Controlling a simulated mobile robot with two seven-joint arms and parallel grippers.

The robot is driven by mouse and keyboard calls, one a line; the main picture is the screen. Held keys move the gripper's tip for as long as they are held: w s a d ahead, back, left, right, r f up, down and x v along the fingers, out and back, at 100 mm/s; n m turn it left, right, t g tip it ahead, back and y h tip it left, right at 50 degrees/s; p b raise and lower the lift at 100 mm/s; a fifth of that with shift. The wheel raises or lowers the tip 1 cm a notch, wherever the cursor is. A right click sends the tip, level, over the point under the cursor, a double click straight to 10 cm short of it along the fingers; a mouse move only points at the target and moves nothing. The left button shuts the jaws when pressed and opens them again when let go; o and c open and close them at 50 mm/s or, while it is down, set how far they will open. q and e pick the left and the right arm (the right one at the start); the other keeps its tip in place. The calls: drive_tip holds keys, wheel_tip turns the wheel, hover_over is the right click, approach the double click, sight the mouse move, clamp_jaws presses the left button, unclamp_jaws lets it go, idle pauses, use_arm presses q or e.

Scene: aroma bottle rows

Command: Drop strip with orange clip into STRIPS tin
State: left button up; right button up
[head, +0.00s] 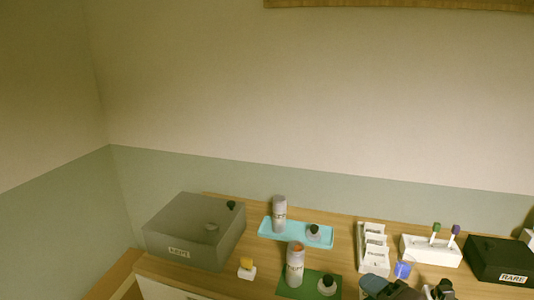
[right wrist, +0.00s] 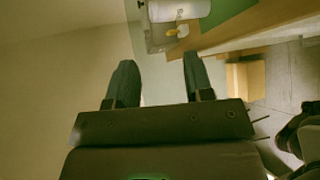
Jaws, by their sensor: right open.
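In the head view, a pale cylindrical tin (head: 295,268) stands on a green mat (head: 286,292), with a small orange-red patch at its top; I cannot tell if this is the orange clip. The lettering on both is too small to read. Strips with a green clip (head: 436,227) and a purple clip (head: 455,229) stand in a white holder (head: 425,250). My right gripper (right wrist: 158,60) is open and empty in the right wrist view. My left gripper is not in view.
A grey labelled box (head: 185,232) stands at the left and a black RARE box (head: 495,261) at the right. A small white item with a yellow-orange top (head: 246,268), a white rack (head: 373,240), a blue item (head: 402,269) and black-capped bottles (head: 313,232) share the wooden top.

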drive_tip(key=s+d+f+m+t+h+b, duration=0.1)
drive_tip(key=d+f+m+h, duration=0.3)
drive_tip(key=f+m, duration=1.15)
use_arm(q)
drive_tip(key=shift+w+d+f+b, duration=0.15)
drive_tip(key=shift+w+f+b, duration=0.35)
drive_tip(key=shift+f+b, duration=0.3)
use_arm(e)
drive_tip(key=s+d+f+m+g+h, duration=0.2)
drive_tip(key=s+d+f+m+h, duration=0.1)
drive_tip(key=s+f+m, duration=0.6)
drive_tip(key=s+f, duration=0.2)
drive_tip(key=s, duration=0.1)
drive_tip(key=shift+s+d+f+g, duration=0.3)
drive_tip(key=shift+s+d+f, duration=0.05)
drive_tip(key=shift+d+f, duration=0.05)
